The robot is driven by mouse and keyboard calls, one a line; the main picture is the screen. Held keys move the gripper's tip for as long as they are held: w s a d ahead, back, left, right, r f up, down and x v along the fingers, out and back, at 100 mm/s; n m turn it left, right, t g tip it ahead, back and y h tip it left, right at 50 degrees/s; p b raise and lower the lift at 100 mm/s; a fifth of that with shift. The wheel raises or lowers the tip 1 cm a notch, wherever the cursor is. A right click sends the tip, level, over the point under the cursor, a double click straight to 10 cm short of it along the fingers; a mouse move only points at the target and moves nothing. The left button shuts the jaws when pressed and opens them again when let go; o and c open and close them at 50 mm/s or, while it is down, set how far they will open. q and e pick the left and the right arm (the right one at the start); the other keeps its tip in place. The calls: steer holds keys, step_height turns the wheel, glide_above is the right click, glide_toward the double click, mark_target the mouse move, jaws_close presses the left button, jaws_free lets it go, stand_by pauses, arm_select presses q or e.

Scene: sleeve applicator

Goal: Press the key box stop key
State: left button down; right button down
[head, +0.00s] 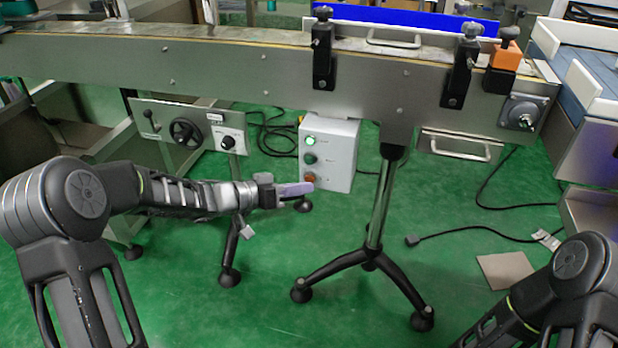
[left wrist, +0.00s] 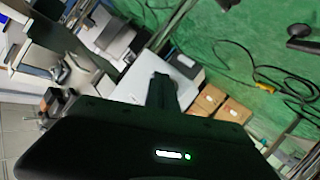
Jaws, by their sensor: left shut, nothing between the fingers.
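The key box (head: 340,160) is a white box below the conveyor, with a column of three round parts on its front. The top one (head: 310,141) glows green, the middle one (head: 309,159) is dark green, and the bottom red-orange one (head: 309,177) looks like the stop key. My left gripper (head: 298,189) is shut and empty, its tip just below and left of the red-orange key in the picture. Whether it touches the key I cannot tell. In the left wrist view the shut fingers (left wrist: 162,92) point at a pale box-like surface. My right gripper is out of view.
The steel conveyor (head: 230,65) runs across above the key box. A panel with a black handwheel (head: 186,132) hangs left of it. A tripod stand (head: 371,258) stands right of the box. Cables lie on the green floor (head: 180,290).

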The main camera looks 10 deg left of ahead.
arm_select(q)
steer(key=shift+w+p, duration=0.45)
stand_by(0.7)
steer(key=shift+s, duration=0.1)
steer(key=shift+s+p, duration=0.35)
steer(key=shift+s, duration=0.4)
steer(key=s+p, duration=0.1)
steer(key=s, duration=0.4)
steer(key=shift+a+p, duration=0.2)
steer(key=shift+p, duration=0.1)
stand_by(0.9)
